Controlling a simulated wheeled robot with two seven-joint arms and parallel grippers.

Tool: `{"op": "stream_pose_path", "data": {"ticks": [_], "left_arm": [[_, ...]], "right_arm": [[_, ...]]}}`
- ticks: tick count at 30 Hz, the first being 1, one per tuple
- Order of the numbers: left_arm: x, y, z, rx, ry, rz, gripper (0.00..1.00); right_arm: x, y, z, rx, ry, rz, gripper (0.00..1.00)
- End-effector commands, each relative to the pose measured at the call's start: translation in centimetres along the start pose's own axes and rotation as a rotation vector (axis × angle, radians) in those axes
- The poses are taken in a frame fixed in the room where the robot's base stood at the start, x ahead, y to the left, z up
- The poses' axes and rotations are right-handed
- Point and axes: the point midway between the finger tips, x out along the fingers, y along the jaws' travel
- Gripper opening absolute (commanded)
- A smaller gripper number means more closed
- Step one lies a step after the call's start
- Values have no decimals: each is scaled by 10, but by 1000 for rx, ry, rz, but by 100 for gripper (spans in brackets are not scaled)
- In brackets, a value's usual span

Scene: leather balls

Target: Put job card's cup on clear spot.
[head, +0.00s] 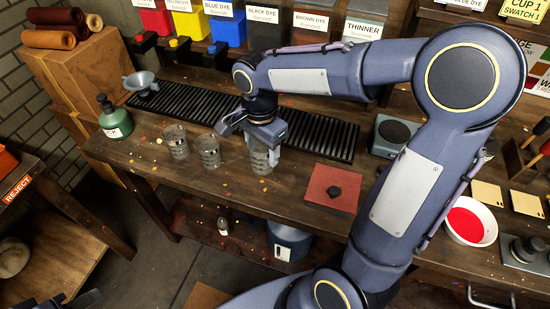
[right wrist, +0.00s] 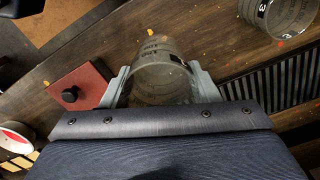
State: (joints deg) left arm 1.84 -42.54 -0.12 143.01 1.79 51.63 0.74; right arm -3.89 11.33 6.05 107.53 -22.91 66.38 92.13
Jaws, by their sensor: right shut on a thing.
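My right gripper (head: 255,133) points down over the bench and is shut on a clear graduated cup (head: 261,162). In the right wrist view the same cup (right wrist: 158,72) sits between the two fingers (right wrist: 162,88). It looks upright; I cannot tell whether its base touches the bench. Two similar clear cups, a left one (head: 175,142) and a middle one (head: 208,151), stand to its left. One cup marked 3 (right wrist: 280,14) shows in the right wrist view. A card (head: 524,9) at the top right reads CUP 1, SWATCH 1. A dark part at the bottom left (head: 82,299) may be my left gripper; its jaws are unclear.
A black slotted grate (head: 190,101) runs behind the cups. A red square (head: 318,190) with a black knob lies to the right. A green bottle (head: 113,120) and a grey funnel (head: 141,82) stand left. Bare wood (head: 235,188) shows along the front.

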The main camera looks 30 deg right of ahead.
Motion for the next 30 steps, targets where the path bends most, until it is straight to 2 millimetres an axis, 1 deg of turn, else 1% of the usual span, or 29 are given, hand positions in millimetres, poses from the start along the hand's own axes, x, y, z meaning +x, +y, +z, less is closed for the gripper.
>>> {"op": "stream_pose_path", "data": {"ticks": [1, 3, 6, 11, 13, 15, 18, 21, 27, 30], "left_arm": [[-1, 0, 0, 0, 0, 0, 36], [-2, 1, -1, 0, 0, 0, 36], [-2, 1, -1, 0, 0, 0, 36], [-3, 1, -1, 0, 0, 0, 36], [-4, 2, -2, 0, 0, 0, 36], [-3, 1, -1, 0, 0, 0, 36], [-3, 1, -1, 0, 0, 0, 36], [-3, 1, -1, 0, 0, 0, 36], [-2, 1, -1, 0, 0, 0, 36], [1, 0, 0, 0, 0, 0, 36]], "right_arm": [[10, 2, -8, 4, -1, 6, 33], [21, 2, -16, 3, -1, 5, 33], [30, 3, -24, 1, -1, 2, 33], [40, 3, -32, 0, 0, 2, 33], [48, 4, -38, 1, 0, 4, 33], [61, 4, -36, -2, -1, 6, 33], [72, 4, -36, -1, 0, 2, 33], [75, 4, -36, -1, 0, 1, 33], [75, 4, -36, -1, 0, 0, 33], [79, 4, -36, -1, 0, 0, 33]]}}
